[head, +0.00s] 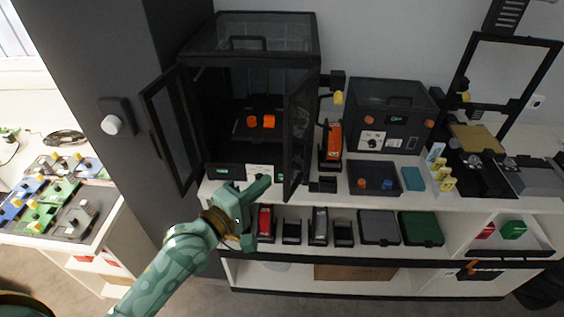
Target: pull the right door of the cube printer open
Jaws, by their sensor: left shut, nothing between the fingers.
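The cube printer (262,78) is a black, box-shaped machine with clear panels on the white counter. Its left door (172,130) stands swung open to the left. Its right door (299,132) also stands open, swung out toward me from the right side. Orange parts (262,122) sit inside on the bed. My left gripper (264,186) is shut and empty, in front of the printer's lower front, just left of the right door's lower edge. I cannot tell whether it touches the door. My right gripper is not in view.
A smaller black machine (388,118) and an open-frame printer (505,95) stand to the right. A dark tray (373,178) lies on the counter. The shelf below holds several bins (378,227). A dark grey column (110,70) stands at the left, beside a side table with coloured trays (50,205).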

